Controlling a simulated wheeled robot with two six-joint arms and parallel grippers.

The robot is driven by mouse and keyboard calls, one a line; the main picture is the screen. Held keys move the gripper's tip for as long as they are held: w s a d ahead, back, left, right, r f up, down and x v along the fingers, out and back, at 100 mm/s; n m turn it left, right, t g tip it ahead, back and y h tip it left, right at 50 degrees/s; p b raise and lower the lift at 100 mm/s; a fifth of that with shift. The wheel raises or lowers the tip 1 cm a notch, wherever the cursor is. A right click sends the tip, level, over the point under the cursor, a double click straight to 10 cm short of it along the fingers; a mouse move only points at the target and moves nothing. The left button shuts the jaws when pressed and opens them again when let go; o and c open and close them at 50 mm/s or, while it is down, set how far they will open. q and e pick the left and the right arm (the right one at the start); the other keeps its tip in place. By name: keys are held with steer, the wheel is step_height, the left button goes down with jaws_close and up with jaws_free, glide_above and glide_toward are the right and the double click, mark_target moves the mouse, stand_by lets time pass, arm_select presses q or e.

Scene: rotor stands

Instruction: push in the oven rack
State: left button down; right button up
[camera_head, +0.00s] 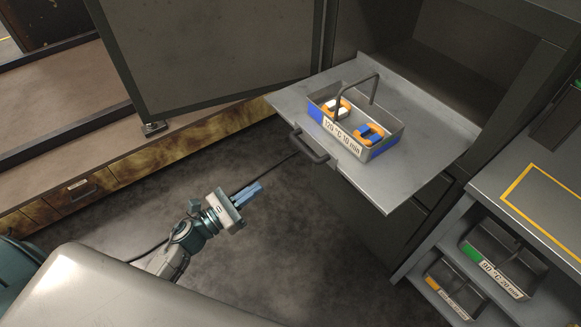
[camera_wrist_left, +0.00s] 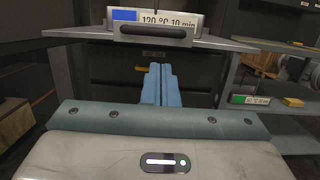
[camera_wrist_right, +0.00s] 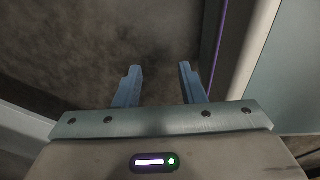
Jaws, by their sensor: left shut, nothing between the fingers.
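The oven rack (camera_head: 415,180) is a flat grey shelf that sticks out of the open oven (camera_head: 440,75). Its dark front handle (camera_head: 309,147) also shows in the left wrist view (camera_wrist_left: 153,33). A grey and blue carrier (camera_head: 393,138) labelled 120 °C 10 min, with orange, white and blue rotor parts inside, stands on the rack. My left gripper (camera_head: 256,190) is shut and empty, in front of and below the handle, apart from it. Its blue fingers (camera_wrist_left: 160,82) point toward the oven below the rack. My right gripper (camera_wrist_right: 158,82) is open and empty over the floor, and is hidden from the head view.
The oven door (camera_head: 215,50) stands open at the left of the rack. A shelf unit at the right holds a green-marked carrier (camera_head: 500,262) and an orange-marked carrier (camera_head: 450,290). A low wooden bench (camera_head: 75,165) runs along the left. The floor between is clear.

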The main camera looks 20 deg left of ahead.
arm_select(q)
steer(key=p+x, duration=0.6)
steer(key=x, duration=0.8)
steer(key=shift+p, duration=0.35)
